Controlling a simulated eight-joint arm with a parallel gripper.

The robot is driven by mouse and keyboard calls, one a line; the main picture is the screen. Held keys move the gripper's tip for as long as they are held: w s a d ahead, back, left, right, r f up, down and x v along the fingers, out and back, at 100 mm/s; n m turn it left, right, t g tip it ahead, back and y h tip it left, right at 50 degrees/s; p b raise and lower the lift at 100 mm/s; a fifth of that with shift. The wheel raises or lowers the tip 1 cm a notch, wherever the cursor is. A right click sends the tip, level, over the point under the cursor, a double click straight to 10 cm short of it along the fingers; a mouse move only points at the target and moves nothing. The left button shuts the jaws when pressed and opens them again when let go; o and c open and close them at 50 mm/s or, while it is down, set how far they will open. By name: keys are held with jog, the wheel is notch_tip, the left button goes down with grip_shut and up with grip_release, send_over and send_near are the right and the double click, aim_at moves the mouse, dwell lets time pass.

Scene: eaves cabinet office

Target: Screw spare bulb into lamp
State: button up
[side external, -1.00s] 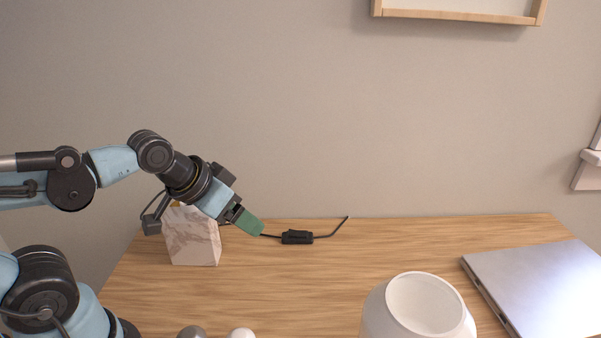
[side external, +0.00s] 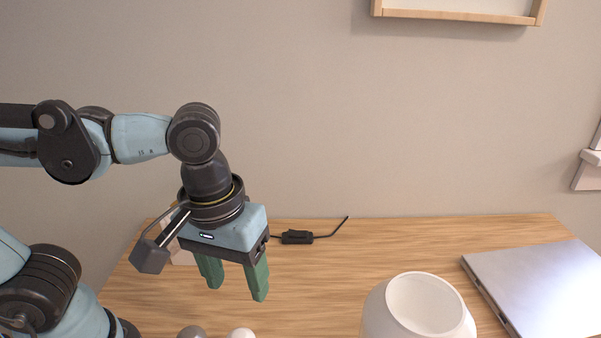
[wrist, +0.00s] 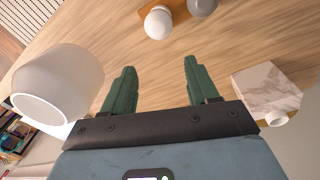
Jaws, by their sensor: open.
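A white round bulb (side external: 241,333) and a grey round bulb (side external: 192,332) show only their tops at the bottom edge of the side view. In the wrist view the white bulb (wrist: 158,22) and the grey bulb (wrist: 203,6) sit at a brown wooden holder (wrist: 183,12). The lamp seems to be the marble block (wrist: 268,88) with a white socket-like end (wrist: 277,118); in the side view it is mostly hidden behind my gripper. My gripper (side external: 238,293) points down, open and empty, above the table behind the bulbs. Its green fingers (wrist: 160,66) are apart.
A white rounded vessel or shade (side external: 374,318) with a wide opening stands to the right of the bulbs. A closed laptop (side external: 540,285) lies at the right. A black cord switch (side external: 297,237) lies at the back. The wooden table (side external: 335,270) is clear between them.

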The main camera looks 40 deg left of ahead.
aim_at(241, 331)
jog(key=shift+s+d+r+n+g+y, duration=0.1)
jog(key=shift+s+d+n+g+y, duration=0.15)
jog(key=shift+s, duration=0.25)
jog(key=shift+s+d+n+g+y, duration=0.1)
jog(key=shift+s+d+n+g, duration=0.05)
jog(key=shift+s+d, duration=0.25)
jog(key=shift+a+f, duration=0.1)
jog(key=shift+f, duration=3.05)
jog(key=shift+w+f, duration=0.15)
jog(key=shift+f, duration=0.6)
jog(key=shift+w+f, duration=0.1)
jog(key=shift+f, duration=1.8)
jog(key=c, duration=0.5)
jog(key=shift+r, duration=0.25)
